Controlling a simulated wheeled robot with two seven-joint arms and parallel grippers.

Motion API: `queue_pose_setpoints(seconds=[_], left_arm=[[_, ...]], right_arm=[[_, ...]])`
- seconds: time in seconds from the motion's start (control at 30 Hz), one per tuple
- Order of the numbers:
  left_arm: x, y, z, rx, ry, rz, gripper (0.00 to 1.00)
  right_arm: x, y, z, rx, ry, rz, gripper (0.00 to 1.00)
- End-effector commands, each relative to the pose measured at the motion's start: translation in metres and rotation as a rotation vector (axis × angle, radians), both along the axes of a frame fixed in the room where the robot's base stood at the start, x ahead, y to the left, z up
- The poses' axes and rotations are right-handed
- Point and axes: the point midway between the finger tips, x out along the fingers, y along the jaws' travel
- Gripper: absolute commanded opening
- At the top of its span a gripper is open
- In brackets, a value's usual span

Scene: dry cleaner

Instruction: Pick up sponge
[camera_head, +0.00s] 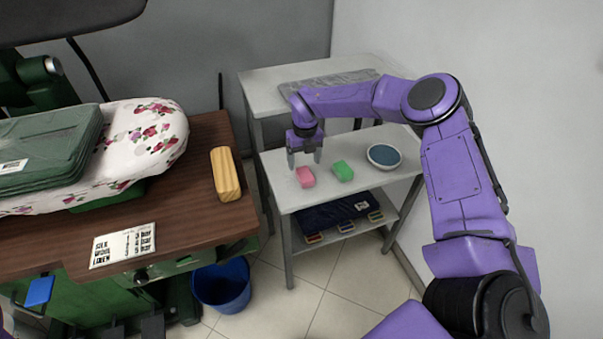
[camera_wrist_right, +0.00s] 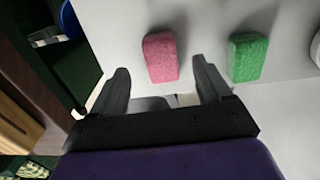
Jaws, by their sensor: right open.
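A pink sponge (camera_head: 305,177) lies on the pale shelf table, and a green sponge (camera_head: 343,171) lies to its right. My right gripper (camera_head: 304,160) is open and points down above and just behind the pink sponge. In the right wrist view the pink sponge (camera_wrist_right: 160,57) shows beyond and between the spread fingers of the gripper (camera_wrist_right: 162,80), with nothing between the jaws. The green sponge (camera_wrist_right: 247,57) is to the right of the right finger. My left gripper is not in view.
A bowl (camera_head: 384,156) with a blue inside stands right of the sponges. The shelf table (camera_head: 285,197) has a raised rear level and a lower shelf with dark folded cloth (camera_head: 330,213). A wooden block (camera_head: 226,174) lies on the brown table at left. A blue bin (camera_head: 222,287) stands on the floor.

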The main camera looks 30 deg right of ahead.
Motion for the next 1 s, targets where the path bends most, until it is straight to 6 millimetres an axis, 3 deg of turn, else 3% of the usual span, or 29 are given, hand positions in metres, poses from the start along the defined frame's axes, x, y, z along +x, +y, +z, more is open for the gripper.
queue_pose_setpoints(seconds=[0.2, 0.3, 0.57, 0.63, 0.73, 0.77, 1.0], left_arm=[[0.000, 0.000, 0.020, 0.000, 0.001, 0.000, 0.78], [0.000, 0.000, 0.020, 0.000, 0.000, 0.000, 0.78], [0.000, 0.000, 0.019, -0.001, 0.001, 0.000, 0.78], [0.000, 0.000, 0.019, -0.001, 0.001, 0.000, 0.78], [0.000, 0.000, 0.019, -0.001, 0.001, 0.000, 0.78], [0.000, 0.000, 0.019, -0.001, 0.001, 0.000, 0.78], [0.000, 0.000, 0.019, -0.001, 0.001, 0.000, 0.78]], right_arm=[[-0.002, 0.002, -0.036, -0.006, 0.017, 0.004, 0.78], [-0.001, 0.002, -0.056, -0.007, 0.017, 0.003, 0.78], [0.001, 0.002, -0.064, -0.006, 0.015, 0.003, 0.78], [0.000, 0.002, -0.064, -0.006, 0.015, 0.003, 0.61], [0.000, 0.002, -0.063, -0.006, 0.016, 0.003, 0.29], [0.000, 0.002, -0.063, -0.006, 0.016, 0.003, 0.23], [0.000, 0.002, -0.064, -0.006, 0.016, 0.004, 0.23]])
